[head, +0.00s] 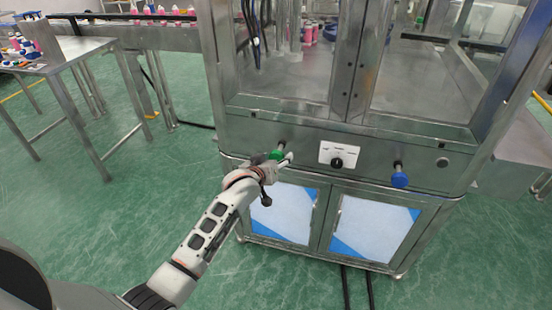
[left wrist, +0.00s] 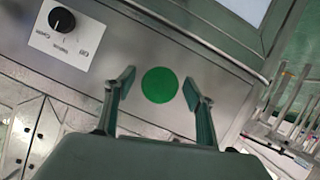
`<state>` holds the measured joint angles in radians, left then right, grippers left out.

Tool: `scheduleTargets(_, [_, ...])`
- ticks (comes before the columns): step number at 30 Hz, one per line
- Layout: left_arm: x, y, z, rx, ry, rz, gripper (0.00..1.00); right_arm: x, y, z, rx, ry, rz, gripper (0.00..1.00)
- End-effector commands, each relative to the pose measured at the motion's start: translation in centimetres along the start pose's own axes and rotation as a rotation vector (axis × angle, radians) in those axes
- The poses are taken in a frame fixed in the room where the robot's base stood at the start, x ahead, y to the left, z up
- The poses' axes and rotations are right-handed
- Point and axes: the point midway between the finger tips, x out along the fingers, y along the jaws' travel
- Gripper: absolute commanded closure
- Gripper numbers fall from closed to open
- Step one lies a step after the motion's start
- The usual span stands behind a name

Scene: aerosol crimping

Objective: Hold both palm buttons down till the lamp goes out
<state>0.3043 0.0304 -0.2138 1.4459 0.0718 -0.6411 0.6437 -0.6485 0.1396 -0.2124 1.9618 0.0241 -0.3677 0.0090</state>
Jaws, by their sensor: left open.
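A green palm button (head: 276,154) sits on the left of the steel machine's front panel. My left gripper (head: 281,161) is right at it, partly covering it. In the left wrist view the green button (left wrist: 160,85) shows as a round disc between the two spread fingers of my left gripper (left wrist: 158,87), which is open and empty. I cannot tell whether it touches the button or whether the button is pressed. A blue palm button (head: 400,179) stands out from the panel farther right, with nothing at it. My right gripper is not in view. I cannot make out a lit lamp.
A white plate with a black knob (head: 337,162) lies between the buttons. A small round grey fitting (head: 442,162) is at the panel's right. Glass-framed machine posts rise above. A steel table (head: 75,50) with bottles stands at left. Green floor in front is open.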

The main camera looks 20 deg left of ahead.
Motion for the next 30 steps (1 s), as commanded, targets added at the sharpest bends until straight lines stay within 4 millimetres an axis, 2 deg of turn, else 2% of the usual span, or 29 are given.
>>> scheduleTargets(8, [0.14,0.03,-0.01,0.0,0.0,0.0,0.46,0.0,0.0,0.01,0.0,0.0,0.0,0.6])
scheduleTargets(9, [0.14,0.03,-0.02,0.0,0.0,0.0,0.48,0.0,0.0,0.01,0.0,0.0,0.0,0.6])
scheduleTargets(13, [0.13,0.03,-0.01,0.0,0.0,0.0,0.82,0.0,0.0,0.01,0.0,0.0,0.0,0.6])
scheduleTargets(14, [0.13,0.03,-0.01,0.0,0.0,0.0,0.87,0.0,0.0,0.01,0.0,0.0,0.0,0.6])
scheduleTargets(30, [0.32,0.03,-0.1,0.0,0.0,0.0,0.87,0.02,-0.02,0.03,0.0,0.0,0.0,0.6])
